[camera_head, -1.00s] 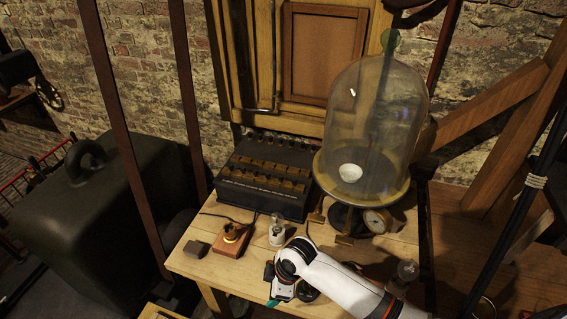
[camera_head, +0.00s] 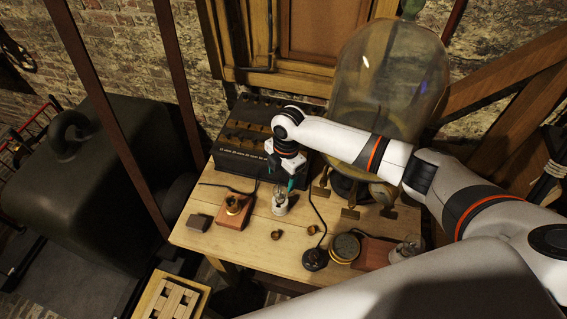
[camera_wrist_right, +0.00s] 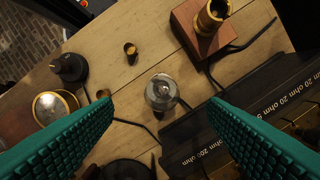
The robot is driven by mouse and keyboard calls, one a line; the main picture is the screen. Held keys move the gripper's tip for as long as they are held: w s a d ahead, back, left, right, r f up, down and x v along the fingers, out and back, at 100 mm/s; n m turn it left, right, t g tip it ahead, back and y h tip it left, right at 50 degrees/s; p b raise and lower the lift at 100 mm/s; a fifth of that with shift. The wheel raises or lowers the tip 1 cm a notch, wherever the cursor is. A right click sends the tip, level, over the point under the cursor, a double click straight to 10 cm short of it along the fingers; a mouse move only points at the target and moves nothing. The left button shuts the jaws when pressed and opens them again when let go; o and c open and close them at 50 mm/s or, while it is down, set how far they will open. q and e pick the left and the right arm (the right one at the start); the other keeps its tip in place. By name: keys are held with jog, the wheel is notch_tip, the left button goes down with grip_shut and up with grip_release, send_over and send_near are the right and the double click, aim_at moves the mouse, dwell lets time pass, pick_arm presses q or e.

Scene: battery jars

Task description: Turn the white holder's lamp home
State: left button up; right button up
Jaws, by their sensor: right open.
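The white holder (camera_head: 280,209) stands on the table in front of the black resistor box, with a clear glass lamp (camera_head: 281,192) upright in it. In the right wrist view the lamp (camera_wrist_right: 161,90) is seen from above, its bulb between the two teal fingers. My right gripper (camera_head: 282,180) is over the lamp, pointing down. Its fingers are open, with a gap on both sides of the bulb in the wrist view. The bulb hides most of the holder there. Whether the lamp is fully seated cannot be told. My left gripper is not in view.
A wooden block with a brass socket (camera_head: 234,204) stands left of the holder. The black resistor box (camera_head: 240,150) is behind, the glass bell jar (camera_head: 385,85) behind right. Small brass pieces (camera_head: 277,235), a black knob (camera_head: 315,258) and another lamp (camera_head: 404,250) are at the front right.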

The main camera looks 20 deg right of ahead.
aim_at(280, 186)
jog(key=f+b, duration=0.2)
jog(key=f, duration=0.1)
jog(key=f+b, duration=0.1)
jog(key=f, duration=0.1)
jog(key=shift+a+f+b, duration=0.25)
jog(key=shift+b, duration=0.1)
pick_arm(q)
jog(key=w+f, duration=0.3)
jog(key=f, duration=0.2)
pick_arm(e)
jog(key=shift+f, duration=0.25)
jog(key=c, duration=1.2)
jog(key=shift+r+m+p, duration=0.15)
jog(key=shift+m+p, duration=0.45)
jog(key=shift+m, duration=0.1)
jog(key=shift+m+t+p, duration=0.4)
jog(key=shift+m+p, duration=1.35)
jog(key=shift+m, duration=0.75)
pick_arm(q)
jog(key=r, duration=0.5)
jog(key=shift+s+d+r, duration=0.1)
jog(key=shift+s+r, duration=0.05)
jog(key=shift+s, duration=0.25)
